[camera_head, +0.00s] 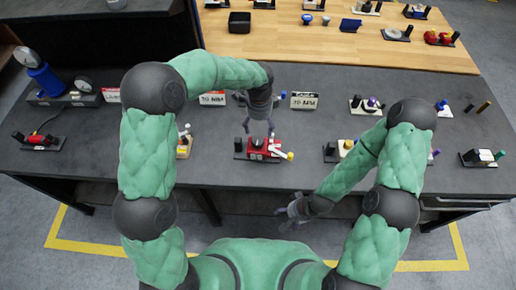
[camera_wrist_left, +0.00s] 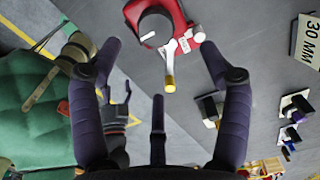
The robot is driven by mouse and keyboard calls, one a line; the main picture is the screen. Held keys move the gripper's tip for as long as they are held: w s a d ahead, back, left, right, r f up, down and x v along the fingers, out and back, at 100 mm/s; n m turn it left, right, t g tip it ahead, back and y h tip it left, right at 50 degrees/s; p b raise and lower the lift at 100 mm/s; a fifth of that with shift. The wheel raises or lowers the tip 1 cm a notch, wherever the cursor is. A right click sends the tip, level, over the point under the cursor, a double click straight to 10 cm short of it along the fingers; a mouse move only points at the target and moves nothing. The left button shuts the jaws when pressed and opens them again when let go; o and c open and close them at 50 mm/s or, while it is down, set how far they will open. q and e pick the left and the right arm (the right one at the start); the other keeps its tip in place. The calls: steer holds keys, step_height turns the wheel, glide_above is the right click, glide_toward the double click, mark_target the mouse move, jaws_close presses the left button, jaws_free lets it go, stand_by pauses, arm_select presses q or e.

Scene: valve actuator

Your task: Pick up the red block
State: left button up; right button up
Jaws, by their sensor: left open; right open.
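The red block (camera_head: 258,144) is a red body with a black knob on top and a white lever with a yellow end. It sits on a black base on the dark table (camera_head: 330,90), near the front edge. It also shows at the top of the left wrist view (camera_wrist_left: 181,22), partly cut off. My left gripper (camera_head: 259,129) is open just above it, fingers pointing down. In the left wrist view (camera_wrist_left: 160,55) the fingers are apart with nothing between the tips. My right gripper (camera_head: 286,213) is open and empty, low in front of the table edge.
Small valve-like parts on bases stand on both sides, such as a black-and-yellow one (camera_head: 345,147) to the right and another (camera_head: 184,145) to the left. A wooden table (camera_head: 290,38) lies farther back.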

arm_select(q)
glide_above(258, 139)
steer(key=f, duration=0.4)
steer(key=shift+d+f, duration=0.15)
steer(key=shift+d, duration=0.05)
steer(key=shift+s+a+f, duration=0.1)
steer(key=shift+f, duration=1.25)
steer(key=shift+s+a+f, duration=0.1)
steer(key=shift+f, duration=1.2)
steer(key=shift+w, duration=0.1)
jaws_close()
steer(key=shift+r, duration=0.15)
step_height(258, 139, up, 9)
steer(key=shift+f, duration=0.1)
step_height(258, 139, down, 6)
steer(key=shift+f, duration=0.2)
